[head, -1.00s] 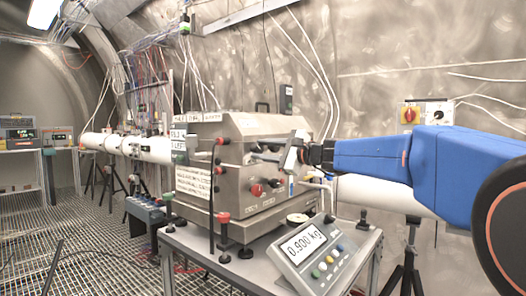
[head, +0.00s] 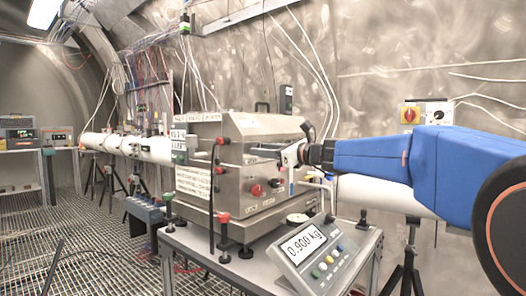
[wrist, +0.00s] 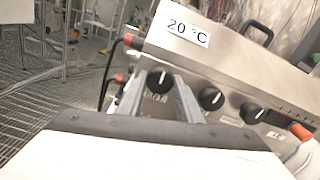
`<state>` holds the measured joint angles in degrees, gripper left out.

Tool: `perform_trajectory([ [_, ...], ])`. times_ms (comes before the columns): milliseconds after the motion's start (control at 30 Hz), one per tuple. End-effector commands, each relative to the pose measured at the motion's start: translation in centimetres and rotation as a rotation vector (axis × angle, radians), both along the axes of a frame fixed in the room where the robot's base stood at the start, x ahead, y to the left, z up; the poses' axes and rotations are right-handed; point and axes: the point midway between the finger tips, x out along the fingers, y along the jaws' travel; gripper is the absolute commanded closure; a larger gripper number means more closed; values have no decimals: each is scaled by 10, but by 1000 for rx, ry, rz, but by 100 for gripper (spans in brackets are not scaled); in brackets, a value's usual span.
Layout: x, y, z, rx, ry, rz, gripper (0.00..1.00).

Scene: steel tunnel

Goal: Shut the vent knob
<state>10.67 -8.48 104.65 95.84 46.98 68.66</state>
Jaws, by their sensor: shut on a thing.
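In the wrist view, a row of black knobs lies on the steel front of a box. The leftmost black knob (wrist: 160,82) sits between the two grey fingers of my gripper (wrist: 158,88), which is shut on it. A pale pointer mark on this knob points up. The small label below it is too blurred to read, so I cannot confirm that it is the vent knob. In the head view, my gripper (head: 290,155) is at the front of the steel box (head: 230,135) and hides that knob.
Two more black knobs, a middle one (wrist: 211,98) and a right one (wrist: 252,112), sit close to the right finger. A scale display reading 0.900 kg (head: 303,243) stands below my arm. Red knobs (head: 257,190) project from the box.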

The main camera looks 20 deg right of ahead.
Motion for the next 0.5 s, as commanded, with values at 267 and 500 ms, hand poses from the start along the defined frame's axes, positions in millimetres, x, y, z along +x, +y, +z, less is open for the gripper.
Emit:
perform_trajectory([
  [267, 0, 0, -3, 32, 29, 0, 90],
  [500, 0, 0, -3, 34, 30, 0, 90],
])
